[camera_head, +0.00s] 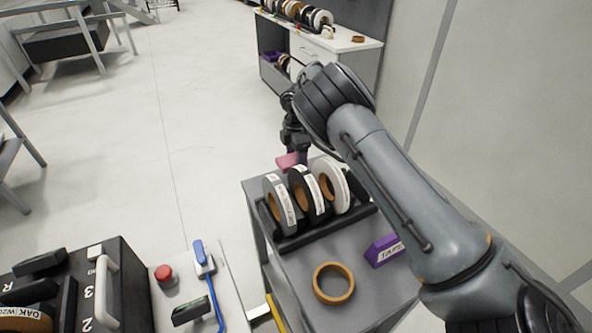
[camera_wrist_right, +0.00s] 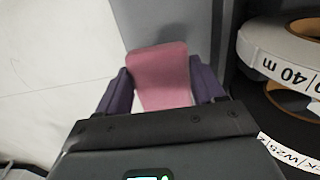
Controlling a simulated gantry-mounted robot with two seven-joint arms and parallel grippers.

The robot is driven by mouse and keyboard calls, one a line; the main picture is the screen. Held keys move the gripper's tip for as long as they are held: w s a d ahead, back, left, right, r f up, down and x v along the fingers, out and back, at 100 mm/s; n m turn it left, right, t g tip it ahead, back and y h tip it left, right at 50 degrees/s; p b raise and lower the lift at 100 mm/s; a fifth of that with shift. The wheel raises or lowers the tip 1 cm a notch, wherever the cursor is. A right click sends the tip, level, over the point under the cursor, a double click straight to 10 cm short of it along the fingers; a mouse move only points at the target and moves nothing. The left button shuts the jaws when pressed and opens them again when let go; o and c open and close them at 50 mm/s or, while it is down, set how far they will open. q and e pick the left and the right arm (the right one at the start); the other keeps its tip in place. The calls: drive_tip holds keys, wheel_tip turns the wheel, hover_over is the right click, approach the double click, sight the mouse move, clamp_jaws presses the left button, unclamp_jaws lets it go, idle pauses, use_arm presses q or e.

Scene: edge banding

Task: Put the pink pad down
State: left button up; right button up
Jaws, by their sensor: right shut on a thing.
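The pink pad (camera_head: 287,161) is at the far end of the grey cart, by its far left corner, behind the tape rolls. In the right wrist view the pink pad (camera_wrist_right: 160,76) sits between the two purple fingers of my right gripper (camera_wrist_right: 162,90), which is shut on it. Below the pad in that view are the grey cart surface and, to the left, the pale floor. I cannot tell whether the pad touches the cart. In the head view my right arm hides most of the gripper. My left gripper is not in view.
A black rack of tape rolls (camera_head: 307,192) stands on the cart close to my right gripper. A brown tape ring (camera_head: 333,283) and a purple TAPE block (camera_head: 383,250) lie on the cart (camera_head: 292,271). A shelf unit (camera_head: 345,43) stands behind.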

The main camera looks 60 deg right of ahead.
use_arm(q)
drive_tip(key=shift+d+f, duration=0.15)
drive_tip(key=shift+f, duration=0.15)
use_arm(e)
drive_tip(key=shift+d+f, duration=0.1)
drive_tip(key=shift+f, duration=0.45)
use_arm(q)
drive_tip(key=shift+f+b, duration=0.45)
drive_tip(key=shift+b, duration=0.25)
use_arm(e)
wheel_tip(320, 180, down, 2)
drive_tip(key=shift+f, duration=0.1)
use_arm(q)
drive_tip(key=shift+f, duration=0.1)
use_arm(e)
drive_tip(key=shift+f, duration=0.35)
drive_tip(key=shift+f, duration=0.1)
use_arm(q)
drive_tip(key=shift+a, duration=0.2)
use_arm(e)
drive_tip(key=o, duration=1)
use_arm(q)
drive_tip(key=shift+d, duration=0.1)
